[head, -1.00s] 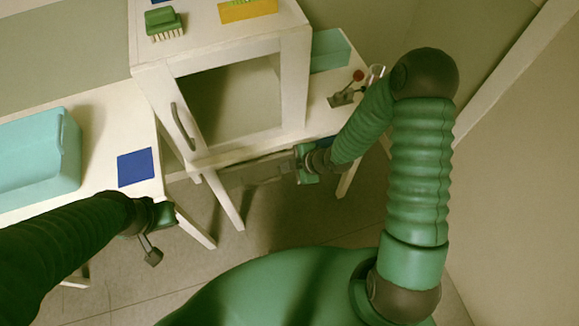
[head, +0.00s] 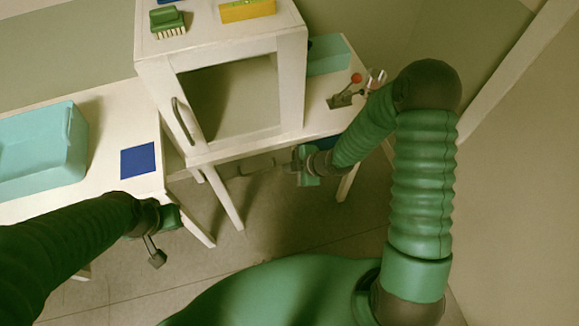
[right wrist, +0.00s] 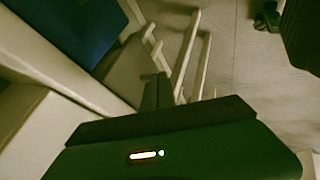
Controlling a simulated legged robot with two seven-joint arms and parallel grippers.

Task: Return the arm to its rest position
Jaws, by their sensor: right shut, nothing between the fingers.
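My right arm bends down from the right of the head view. Its gripper (head: 297,165) is in front of the table's front edge, below the right part of the cabinet. It is shut with nothing in it. In the right wrist view the dark gripper body (right wrist: 165,140) fills the bottom, with table legs beyond it. My left arm comes in from the left of the head view. Its gripper (head: 156,250) hangs low in front of the left table, below the blue square; its fingers are too small to tell open from shut.
A white cabinet (head: 293,85) with a glass door stands in the middle, a green brush (head: 168,22) and a yellow box (head: 247,10) on top. A teal bin (head: 75,160) and blue square (head: 138,160) are on the left table (head: 112,120). A teal box (head: 330,55) stands right.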

